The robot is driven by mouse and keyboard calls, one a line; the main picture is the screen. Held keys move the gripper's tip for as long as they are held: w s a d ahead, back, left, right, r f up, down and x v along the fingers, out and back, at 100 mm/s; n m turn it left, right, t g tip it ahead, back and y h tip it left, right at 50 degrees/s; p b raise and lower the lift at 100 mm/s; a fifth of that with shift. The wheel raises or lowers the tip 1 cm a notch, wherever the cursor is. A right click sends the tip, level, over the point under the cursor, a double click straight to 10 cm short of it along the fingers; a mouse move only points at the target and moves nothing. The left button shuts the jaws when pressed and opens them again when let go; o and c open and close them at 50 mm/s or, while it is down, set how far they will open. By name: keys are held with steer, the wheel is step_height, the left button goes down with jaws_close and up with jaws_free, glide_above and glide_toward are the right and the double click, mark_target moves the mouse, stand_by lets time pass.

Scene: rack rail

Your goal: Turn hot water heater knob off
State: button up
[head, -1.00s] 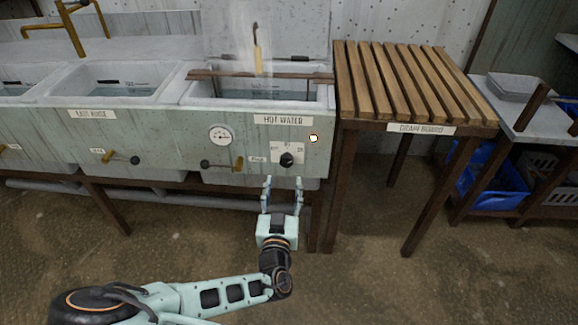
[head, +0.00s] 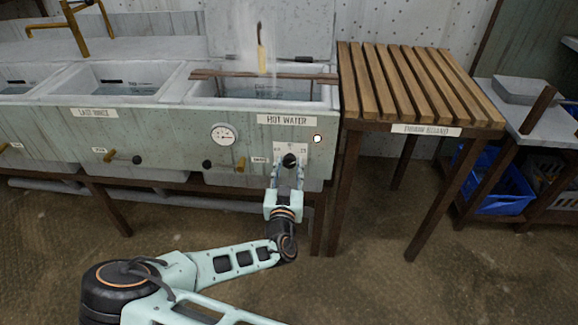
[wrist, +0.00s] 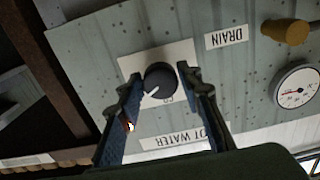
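The black hot water heater knob (head: 289,160) sits on a white plate on the front panel, below the HOT WATER label (head: 288,120). In the wrist view the round knob (wrist: 160,82) has a white pointer line angled toward the lower left. My gripper (head: 289,176) is just in front of and slightly below the knob in the head view. In the wrist view its two fingers (wrist: 156,84) are apart, one on each side of the knob. A gap shows on the left; I cannot tell whether the right fingertip touches it. A small lit lamp (head: 318,139) is right of the plate.
A round gauge (head: 223,136) and a brass drain lever (head: 240,164) are left of the knob. The slatted wooden drain board (head: 420,85) stands right of the sink, its legs near my arm. The floor in front is clear.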

steer(key=c, duration=0.7)
steer(key=shift+o, duration=0.2)
steer(key=shift+n, duration=0.4)
steer(key=n, duration=0.4)
steer(key=shift+n+b, duration=0.3)
steer(key=shift+b, duration=0.05)
steer(key=n, duration=0.6)
steer(key=shift+d, duration=0.1)
steer(key=n+b, duration=0.1)
steer(key=n, duration=0.5)
steer(key=shift+r+n, duration=0.1)
steer(key=shift+n, duration=0.3)
steer(key=n+b, duration=0.1)
steer(key=n, duration=0.4)
steer(key=shift+n, duration=0.3)
